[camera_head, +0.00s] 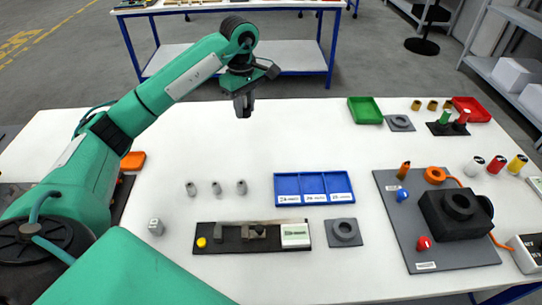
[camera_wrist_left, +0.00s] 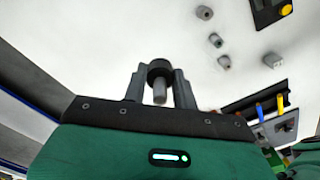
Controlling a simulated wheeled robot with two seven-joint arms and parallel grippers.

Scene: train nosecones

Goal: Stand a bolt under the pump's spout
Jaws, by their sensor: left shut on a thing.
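My left gripper (camera_head: 243,106) is shut on a bolt, raised near the back edge of the white table. In the left wrist view the bolt (camera_wrist_left: 159,84) sits between the fingers (camera_wrist_left: 159,78), with a dark round head and a grey shank. In the head view the bolt is hard to tell from the dark fingers. A black block with a round top (camera_head: 457,208), which looks like the pump, stands on a grey board (camera_head: 450,257) at the right, far from my gripper. I cannot make out its spout clearly. My right gripper is not in view.
Three small grey pieces (camera_head: 216,187) stand mid-table. A green bin (camera_head: 365,110) and a red bin (camera_head: 472,109) are at the back right. The table's back middle is clear.

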